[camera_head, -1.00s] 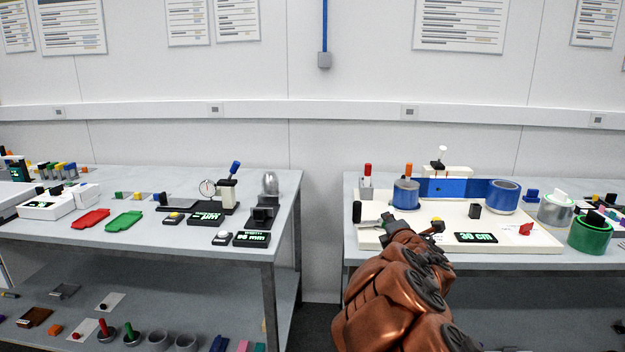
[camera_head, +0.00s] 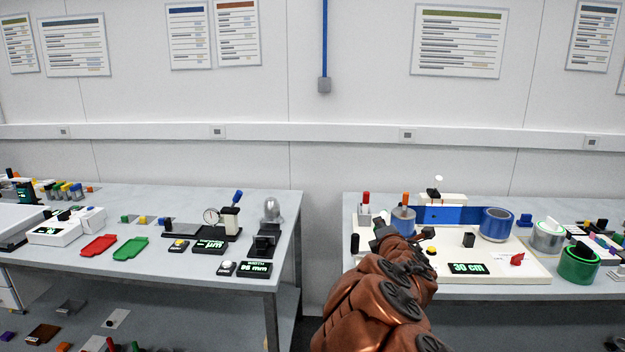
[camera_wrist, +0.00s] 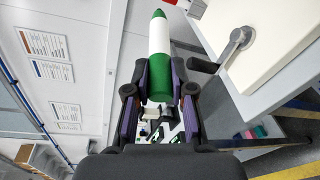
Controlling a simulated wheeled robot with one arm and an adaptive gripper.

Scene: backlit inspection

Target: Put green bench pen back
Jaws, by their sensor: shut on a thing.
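The green bench pen (camera_wrist: 160,42) shows in the wrist view as an upright-looking white cylinder with a green tip and a green lower part. My gripper (camera_wrist: 159,80) is shut on its green lower part, one dark finger on each side. In the head view my gripper (camera_head: 384,234) is at the front left of the right bench, and my copper-coloured arm hides the pen there. On the left bench's lower shelf, a red top (camera_head: 110,344) and a green top (camera_head: 135,346) show at the bottom edge, mostly cut off.
The right bench (camera_head: 440,291) carries a white board (camera_head: 500,276) with a crank, a blue roll (camera_head: 497,225) and a 30 cm display (camera_head: 467,268). The left bench (camera_head: 180,275) holds gauges and trays. A gap separates the benches.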

